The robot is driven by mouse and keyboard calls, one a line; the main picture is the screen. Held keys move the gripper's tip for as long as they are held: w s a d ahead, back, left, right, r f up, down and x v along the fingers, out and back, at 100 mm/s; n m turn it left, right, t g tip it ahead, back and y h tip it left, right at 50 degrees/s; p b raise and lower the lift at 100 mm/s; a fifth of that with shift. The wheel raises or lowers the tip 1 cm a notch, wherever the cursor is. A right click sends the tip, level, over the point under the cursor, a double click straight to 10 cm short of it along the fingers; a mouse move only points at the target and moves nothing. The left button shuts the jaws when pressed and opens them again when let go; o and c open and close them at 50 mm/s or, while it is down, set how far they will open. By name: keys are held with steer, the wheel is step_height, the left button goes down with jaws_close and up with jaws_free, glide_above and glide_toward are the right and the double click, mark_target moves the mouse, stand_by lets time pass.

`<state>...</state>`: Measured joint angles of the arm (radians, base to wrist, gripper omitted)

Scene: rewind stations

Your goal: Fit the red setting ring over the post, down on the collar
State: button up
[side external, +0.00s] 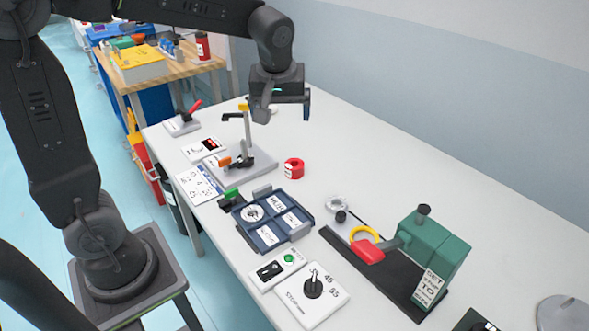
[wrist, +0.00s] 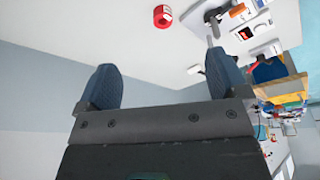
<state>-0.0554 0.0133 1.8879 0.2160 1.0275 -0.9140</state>
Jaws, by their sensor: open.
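The red setting ring (side external: 293,168) lies on the white table, right of a grey base plate, with a white label on its side. It also shows near the top of the wrist view (wrist: 162,16). An upright grey post (side external: 248,138) with a yellow top and a black side arm stands on that plate; it is partly visible in the wrist view. I cannot make out a collar on it. My gripper (side external: 285,108) is open and empty, in the air above the table, well above the ring and apart from it. Its blue fingers (wrist: 165,72) are spread in the wrist view.
A blue compartment tray (side external: 262,236), a dial panel (side external: 322,290) and a green-headed device (side external: 425,240) on a black base stand nearer the camera. A red-lever switch (side external: 183,122) is at the far left. The table right of the ring is clear.

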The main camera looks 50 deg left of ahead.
steer(key=w+a+f+n+g, duration=0.1)
steer(key=w+a+f+n, duration=0.25)
steer(key=w, duration=0.25)
steer(key=n+g+y, duration=0.2)
steer(key=n, duration=0.5)
glide_toward(295, 166)
steer(key=shift+s+d+f, duration=0.1)
steer(key=shift+s+f, duration=0.3)
steer(key=shift+f, duration=0.2)
steer(key=shift+s+f, duration=0.35)
steer(key=shift+f, duration=0.3)
steer(key=shift+x, duration=3)
steer(key=shift+w+r, duration=0.1)
steer(key=c, duration=1)
